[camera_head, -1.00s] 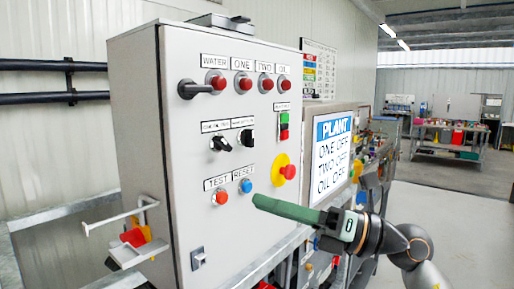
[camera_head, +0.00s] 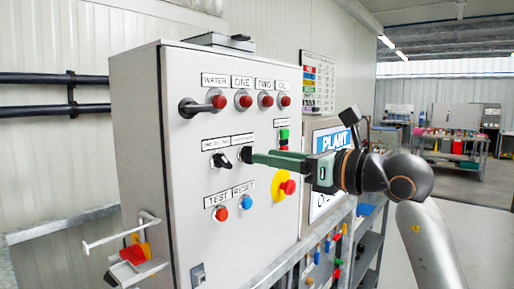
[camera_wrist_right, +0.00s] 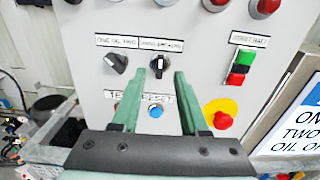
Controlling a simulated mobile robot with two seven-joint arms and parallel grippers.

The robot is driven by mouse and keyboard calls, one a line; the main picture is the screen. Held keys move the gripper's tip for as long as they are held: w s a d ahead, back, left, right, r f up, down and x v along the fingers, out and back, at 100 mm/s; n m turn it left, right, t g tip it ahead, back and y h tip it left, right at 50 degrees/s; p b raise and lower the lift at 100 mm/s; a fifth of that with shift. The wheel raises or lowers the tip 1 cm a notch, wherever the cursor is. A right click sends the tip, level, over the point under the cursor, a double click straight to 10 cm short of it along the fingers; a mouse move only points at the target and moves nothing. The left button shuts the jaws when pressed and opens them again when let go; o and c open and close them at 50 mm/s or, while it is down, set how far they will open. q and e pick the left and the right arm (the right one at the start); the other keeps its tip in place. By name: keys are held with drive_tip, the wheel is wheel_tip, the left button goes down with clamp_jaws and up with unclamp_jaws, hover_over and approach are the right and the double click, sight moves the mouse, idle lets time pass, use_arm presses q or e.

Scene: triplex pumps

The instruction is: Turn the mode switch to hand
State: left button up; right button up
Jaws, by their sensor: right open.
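The control panel (camera_head: 230,235) is a grey cabinet with two black rotary switches in its middle row. The right-hand one (camera_head: 246,154) has a small label above it that is too blurred to read fully; it looks like the mode switch. In the right wrist view this black knob (camera_wrist_right: 160,65) stands roughly upright. My right gripper (camera_head: 256,158) has green fingers reaching to this switch. In the right wrist view the fingers (camera_wrist_right: 160,77) are apart, one on each side just below the knob; contact cannot be told. My left gripper is not in view.
The left rotary switch (camera_head: 221,160) sits close by. The red test button (camera_head: 221,214), blue reset button (camera_head: 246,202) and red-and-yellow emergency stop (camera_head: 287,187) are below. Red lamps (camera_head: 243,101) and a black handle (camera_head: 193,108) are above. A plant display (camera_head: 333,138) stands to the right.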

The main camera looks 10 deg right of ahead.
sight(249, 155)
drive_tip(key=shift+p+x, duration=0.4)
drive_tip(key=shift+x, duration=1.7)
drive_tip(key=shift+c, duration=0.3)
clamp_jaws()
